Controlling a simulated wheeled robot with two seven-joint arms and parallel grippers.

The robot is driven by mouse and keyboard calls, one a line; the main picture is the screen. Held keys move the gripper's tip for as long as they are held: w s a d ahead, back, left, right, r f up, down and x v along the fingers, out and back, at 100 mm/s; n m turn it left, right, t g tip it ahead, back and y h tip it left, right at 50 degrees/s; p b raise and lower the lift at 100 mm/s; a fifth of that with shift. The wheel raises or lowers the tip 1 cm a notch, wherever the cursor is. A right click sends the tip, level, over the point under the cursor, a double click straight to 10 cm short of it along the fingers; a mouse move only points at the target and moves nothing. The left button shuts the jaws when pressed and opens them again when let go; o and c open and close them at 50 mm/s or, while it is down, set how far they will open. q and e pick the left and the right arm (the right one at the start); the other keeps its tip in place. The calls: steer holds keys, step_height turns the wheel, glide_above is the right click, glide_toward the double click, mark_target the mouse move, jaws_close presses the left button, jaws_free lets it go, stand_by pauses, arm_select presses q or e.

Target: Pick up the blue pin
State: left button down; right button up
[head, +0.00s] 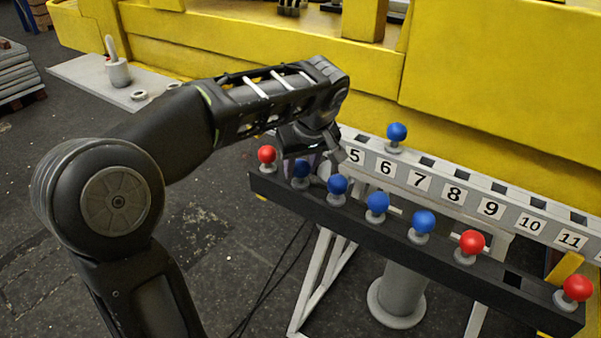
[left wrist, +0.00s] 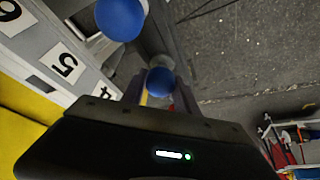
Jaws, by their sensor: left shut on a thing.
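A blue pin (head: 301,169) with a round ball head is near the left end of the black rack (head: 395,236). My left gripper (head: 308,160) reaches down over it, and its fingers are shut on the pin. In the left wrist view the pin's blue ball (left wrist: 160,81) sits between the two fingers. The lower part of the pin is hidden, so I cannot tell whether it is still seated in the rack. More blue pins (head: 337,187) stand in the rack to the right. My right gripper is not in view.
Red pins (head: 267,156) (head: 471,243) (head: 577,290) stand in the same rack, which has an empty slot (head: 513,279). Behind it is a numbered grey rail (head: 480,190) with one blue pin (head: 396,133) behind number 6. A yellow structure (head: 500,80) fills the background.

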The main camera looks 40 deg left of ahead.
arm_select(q)
steer(key=shift+r, duration=0.15)
steer(key=shift+r, duration=0.3)
step_height(320, 180, up, 4)
steer(key=shift+r, duration=0.15)
step_height(320, 180, up, 4)
steer(key=shift+f+p, duration=0.1)
steer(key=shift+p, duration=0.7)
steer(key=shift+r+p, duration=0.6)
steer(key=shift+f, duration=0.1)
